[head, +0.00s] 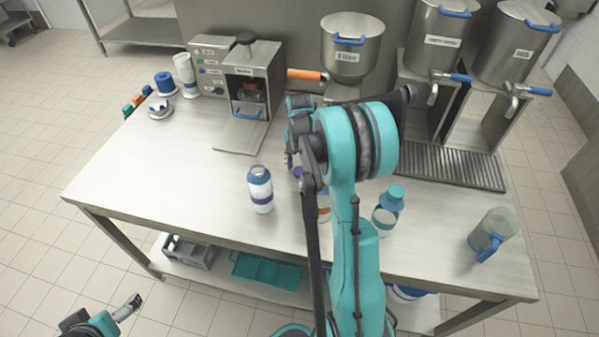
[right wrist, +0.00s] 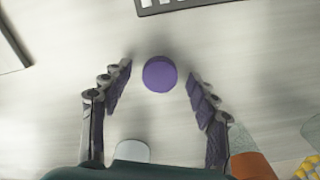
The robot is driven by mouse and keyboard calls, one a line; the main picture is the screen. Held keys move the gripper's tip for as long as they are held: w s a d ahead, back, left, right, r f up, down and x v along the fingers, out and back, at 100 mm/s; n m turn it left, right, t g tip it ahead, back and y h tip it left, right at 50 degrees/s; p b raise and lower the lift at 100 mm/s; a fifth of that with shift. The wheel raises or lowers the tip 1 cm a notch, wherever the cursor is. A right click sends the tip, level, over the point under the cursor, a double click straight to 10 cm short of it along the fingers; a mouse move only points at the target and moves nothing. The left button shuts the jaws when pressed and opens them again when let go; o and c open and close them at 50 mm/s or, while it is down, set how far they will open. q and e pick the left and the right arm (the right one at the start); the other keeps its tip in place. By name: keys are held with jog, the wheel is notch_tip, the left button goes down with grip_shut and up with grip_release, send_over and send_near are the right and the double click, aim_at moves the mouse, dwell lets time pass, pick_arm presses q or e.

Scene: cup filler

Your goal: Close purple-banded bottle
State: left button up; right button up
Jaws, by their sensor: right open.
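The purple-banded bottle (head: 261,190) stands upright on the steel table, left of my right arm, in the head view. A round purple cap (right wrist: 160,74) lies in the right wrist view between the spread fingers of my right gripper (right wrist: 155,90), with a gap on both sides. In the head view a bit of the purple cap (head: 298,173) shows beside my right gripper (head: 293,160), which is mostly hidden by its own arm. My left gripper (head: 131,305) is low at the left, away from the table; its finger gap is unclear.
An orange-banded bottle (head: 324,205) is partly behind my right arm. A teal-capped bottle (head: 387,210) and a clear jug (head: 493,235) stand to the right. A capping machine (head: 252,80), the filter pot (head: 350,50) and a drain grate (head: 450,165) are at the back.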

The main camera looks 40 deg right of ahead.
aim_at(301, 170)
jog(key=c, duration=0.9)
jog(key=shift+o, duration=0.2)
jog(key=shift+r, duration=0.5)
jog(key=r+p, duration=0.1)
jog(key=r, duration=0.1)
jog(key=r+p, duration=0.1)
jog(key=shift+s+d+r, duration=0.15)
jog(key=shift+d+r, duration=0.05)
jog(key=shift+r, duration=0.2)
pick_arm(q)
jog(key=shift+r+p, duration=1.6)
jog(key=shift+r, duration=1)
pick_arm(e)
jog(key=s+d+r, duration=0.6)
jog(key=s+d, duration=0.1)
jog(key=d, duration=0.1)
jog(key=shift+s+d, duration=0.15)
jog(key=shift+d, duration=0.05)
jog(key=shift+r, duration=0.1)
pick_arm(q)
jog(key=shift+c, duration=1.2)
